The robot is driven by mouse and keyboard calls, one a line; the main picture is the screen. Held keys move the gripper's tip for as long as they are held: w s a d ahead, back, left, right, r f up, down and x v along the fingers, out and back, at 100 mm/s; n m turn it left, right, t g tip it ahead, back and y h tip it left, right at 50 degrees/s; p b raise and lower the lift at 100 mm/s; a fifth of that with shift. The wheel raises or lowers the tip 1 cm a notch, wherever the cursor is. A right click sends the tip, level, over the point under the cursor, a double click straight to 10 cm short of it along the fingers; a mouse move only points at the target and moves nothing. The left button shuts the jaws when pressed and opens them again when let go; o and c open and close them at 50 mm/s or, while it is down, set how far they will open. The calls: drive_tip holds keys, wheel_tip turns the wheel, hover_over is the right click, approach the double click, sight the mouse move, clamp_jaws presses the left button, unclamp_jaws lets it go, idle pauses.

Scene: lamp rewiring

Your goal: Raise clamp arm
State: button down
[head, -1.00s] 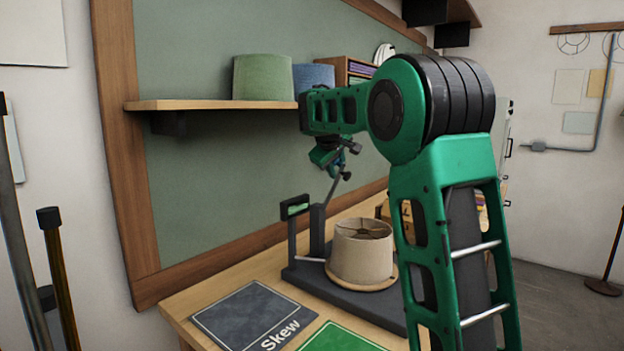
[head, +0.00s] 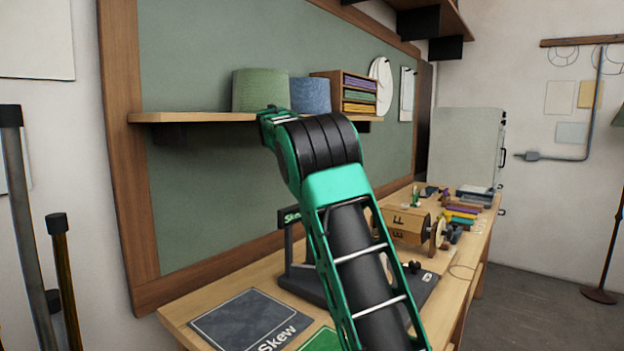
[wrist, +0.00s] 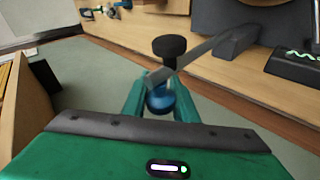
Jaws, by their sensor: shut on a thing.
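In the wrist view, my gripper (wrist: 159,90) is shut around a small blue part at the end of the grey clamp arm (wrist: 205,52). A black knob (wrist: 169,46) stands just beyond the fingertips at that end. The clamp arm slants from there toward a dark mount at the upper right. In the head view, my own arm covers the gripper, the clamp arm and the lampshade.
A wooden shelf (head: 190,117) carries a green shade (head: 260,90) and a blue shade (head: 310,95) above the bench. A dark mat marked Skew (head: 240,318) lies at the bench's near end. A wooden box (head: 405,225) and spools stand to the right.

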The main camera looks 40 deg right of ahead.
drive_tip(key=shift+w+a+f, duration=0.15)
drive_tip(key=shift+a+f, duration=0.1)
drive_tip(key=shift+f, duration=0.35)
drive_tip(key=c, duration=1.5)
unclamp_jaws()
drive_tip(key=shift+w, duration=0.1)
drive_tip(key=shift+o, duration=0.2)
drive_tip(key=v, duration=1.1)
drive_tip(key=shift+d, duration=0.2)
drive_tip(key=shift+r, duration=0.1)
